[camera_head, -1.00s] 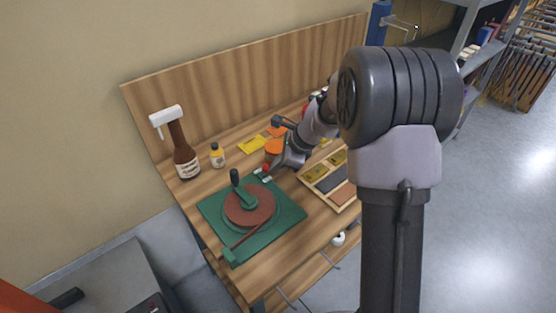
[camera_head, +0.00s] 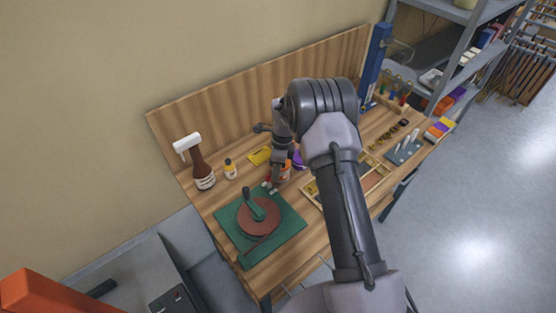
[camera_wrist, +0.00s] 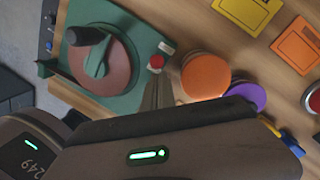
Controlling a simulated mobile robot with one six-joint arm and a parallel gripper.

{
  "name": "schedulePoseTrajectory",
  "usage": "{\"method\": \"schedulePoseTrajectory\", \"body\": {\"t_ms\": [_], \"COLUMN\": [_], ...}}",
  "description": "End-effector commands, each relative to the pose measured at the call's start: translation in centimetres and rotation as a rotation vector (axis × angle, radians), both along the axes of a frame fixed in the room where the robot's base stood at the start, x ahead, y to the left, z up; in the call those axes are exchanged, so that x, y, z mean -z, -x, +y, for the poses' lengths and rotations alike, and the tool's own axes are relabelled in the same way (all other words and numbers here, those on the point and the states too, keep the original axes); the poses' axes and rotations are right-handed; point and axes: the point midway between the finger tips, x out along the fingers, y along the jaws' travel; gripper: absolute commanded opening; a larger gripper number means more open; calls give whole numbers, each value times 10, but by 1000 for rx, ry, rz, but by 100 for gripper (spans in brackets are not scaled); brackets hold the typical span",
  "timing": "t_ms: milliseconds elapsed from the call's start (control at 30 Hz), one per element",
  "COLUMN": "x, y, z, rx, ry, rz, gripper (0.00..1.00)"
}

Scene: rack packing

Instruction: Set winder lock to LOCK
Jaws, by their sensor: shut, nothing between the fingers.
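The winder (camera_head: 228,228) has a green base, a reddish-brown disc and a dark green crank; it lies on the bench and also shows at the upper left of the wrist view (camera_wrist: 128,100). A small red knob (camera_wrist: 157,62) sits near the base's corner, beside white labels (camera_wrist: 166,47). My gripper (camera_wrist: 160,90) is shut and empty, its fingertips close to the red knob; I cannot tell whether they touch it. In the head view my gripper (camera_head: 275,182) points down at the winder's far right corner. The lock's setting is too small to read.
An orange disc (camera_wrist: 205,76) and a purple disc (camera_wrist: 248,95) stand right beside my fingers. Yellow (camera_wrist: 246,12) and orange cards lie behind. A wooden divided tray (camera_head: 312,193) is to the right.

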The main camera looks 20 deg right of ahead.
Motion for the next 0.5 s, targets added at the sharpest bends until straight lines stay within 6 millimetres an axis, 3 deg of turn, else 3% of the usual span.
{"method": "schedulePoseTrajectory", "body": {"t_ms": [267,500], "x": [2,-8], "y": [2,2], "z": [1,0], "rx": [0,0], "ry": [7,6], "rz": [18,17], "gripper": [0,0]}}
